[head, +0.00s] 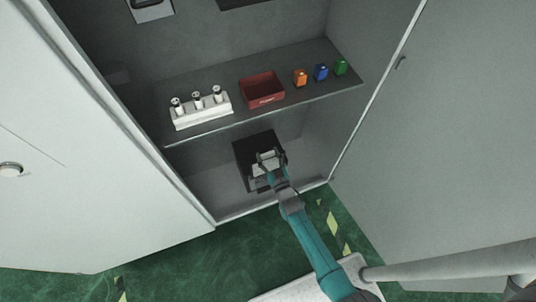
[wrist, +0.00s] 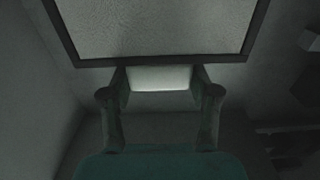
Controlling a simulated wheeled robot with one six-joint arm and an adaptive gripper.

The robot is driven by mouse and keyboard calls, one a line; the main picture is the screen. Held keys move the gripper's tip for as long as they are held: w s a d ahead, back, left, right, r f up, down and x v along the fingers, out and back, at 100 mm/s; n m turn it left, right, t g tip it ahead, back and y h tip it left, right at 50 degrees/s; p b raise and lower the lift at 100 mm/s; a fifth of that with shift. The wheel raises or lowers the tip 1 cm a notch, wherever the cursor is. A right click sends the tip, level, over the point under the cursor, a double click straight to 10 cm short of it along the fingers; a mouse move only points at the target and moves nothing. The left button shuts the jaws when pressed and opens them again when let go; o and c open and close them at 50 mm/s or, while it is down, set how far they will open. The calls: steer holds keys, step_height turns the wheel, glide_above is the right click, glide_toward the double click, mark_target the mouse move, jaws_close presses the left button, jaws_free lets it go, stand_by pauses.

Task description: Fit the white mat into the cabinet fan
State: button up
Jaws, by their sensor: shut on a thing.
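The cabinet fan (head: 243,150) appears as a dark box low in the open cabinet, below the shelf. My gripper (head: 268,157) is in front of it and hides part of it. In the wrist view my gripper (wrist: 160,84) is shut on a white piece, which appears to be the white mat (wrist: 160,77). Just beyond the fingertips, a dark frame (wrist: 160,59) surrounds a large pale textured panel (wrist: 155,28). I cannot tell whether this panel is part of the mat or how far the mat is inside the frame.
The shelf (head: 215,118) above bears a white holder with several knobbed pieces (head: 202,111), a red bin (head: 262,90) and small orange (head: 300,78), blue (head: 321,73) and green (head: 341,67) items. Open doors (head: 70,170) stand on both sides. The cabinet's front sill (head: 235,216) runs below my arm.

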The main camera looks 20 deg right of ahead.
mark_target(268, 167)
steer(key=shift+f, duration=4.5)
steer(key=shift+w+f, duration=0.1)
steer(key=shift+f, duration=0.65)
steer(key=o, duration=1.6)
steer(key=shift+s, duration=0.25)
steer(key=s, duration=1.1)
steer(key=shift+s, duration=0.35)
